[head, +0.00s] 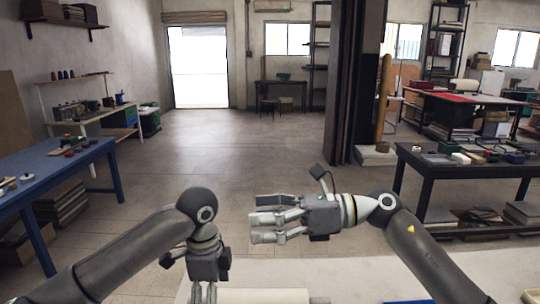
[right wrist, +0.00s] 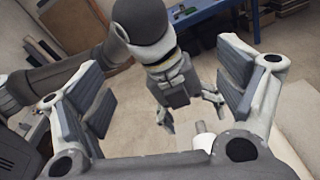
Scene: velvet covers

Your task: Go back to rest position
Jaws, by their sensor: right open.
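My right gripper (head: 262,219) is in the lower middle of the head view, pointing left above the pale work surface. Its jaws are open, and in the right wrist view (right wrist: 165,95) the two padded fingers stand wide apart with nothing held between them. My left gripper (head: 204,288) hangs pointing down, left of the right one, with its fingertips near the bottom edge of the head view. In the right wrist view the left gripper (right wrist: 190,115) shows beyond the right fingers, its own fingers spread and apparently empty.
A pale work surface (head: 345,272) lies below my grippers, with a whitish roll (head: 262,297) at its near edge. A blue table (head: 60,170) stands at left and a dark table (head: 470,168) with small items at right. The floor (head: 235,145) ahead is clear toward a bright doorway.

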